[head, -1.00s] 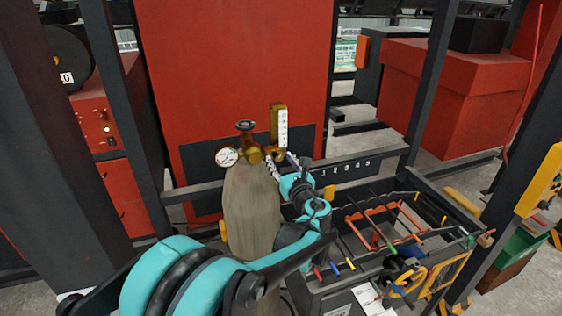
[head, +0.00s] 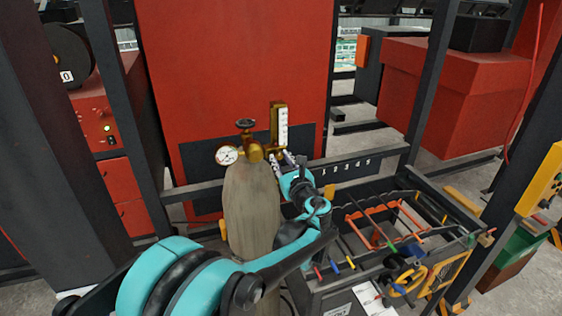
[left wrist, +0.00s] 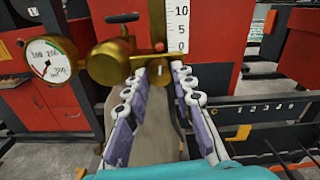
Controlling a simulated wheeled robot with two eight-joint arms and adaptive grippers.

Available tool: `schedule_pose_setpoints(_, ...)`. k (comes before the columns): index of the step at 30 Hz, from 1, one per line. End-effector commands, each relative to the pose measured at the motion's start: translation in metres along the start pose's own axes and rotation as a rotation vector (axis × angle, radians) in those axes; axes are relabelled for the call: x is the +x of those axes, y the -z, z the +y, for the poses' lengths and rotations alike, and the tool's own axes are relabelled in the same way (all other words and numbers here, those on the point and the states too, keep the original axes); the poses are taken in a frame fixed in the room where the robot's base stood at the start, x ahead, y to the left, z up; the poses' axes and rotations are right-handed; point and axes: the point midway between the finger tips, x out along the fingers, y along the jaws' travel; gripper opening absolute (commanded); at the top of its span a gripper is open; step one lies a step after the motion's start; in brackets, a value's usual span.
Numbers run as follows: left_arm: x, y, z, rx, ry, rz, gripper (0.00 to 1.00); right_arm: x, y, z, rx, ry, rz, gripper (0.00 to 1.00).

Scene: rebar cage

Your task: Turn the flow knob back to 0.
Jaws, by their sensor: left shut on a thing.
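The brass flow meter (head: 279,125) stands upright on the regulator (head: 255,152) at the top of a tan gas cylinder (head: 250,210). In the left wrist view its white scale (left wrist: 179,25) shows 10, 5 and 0. A small red mark (left wrist: 159,47) shows low on its left side. My left gripper (left wrist: 160,70) reaches in from below and is shut on the flow knob at the foot of the meter. The fingers mostly hide the knob, so its setting cannot be read. In the head view the left gripper (head: 281,159) is right of the regulator. My right gripper is not in view.
A round pressure gauge (head: 227,155) sits left of the regulator and a dark handwheel (head: 245,124) above it. A red cabinet (head: 230,60) stands behind. A dark rail (head: 350,168) runs behind the cylinder. A tool cart (head: 330,290) with several tools stands at right.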

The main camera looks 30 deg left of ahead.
Motion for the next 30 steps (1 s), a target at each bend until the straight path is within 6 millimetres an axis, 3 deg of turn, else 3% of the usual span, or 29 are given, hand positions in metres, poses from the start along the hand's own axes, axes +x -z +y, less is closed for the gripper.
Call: schedule_pose_setpoints(30, 0.000, 0.000, -0.001, -0.948, -0.001, 0.000, 0.00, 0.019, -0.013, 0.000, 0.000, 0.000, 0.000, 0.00)
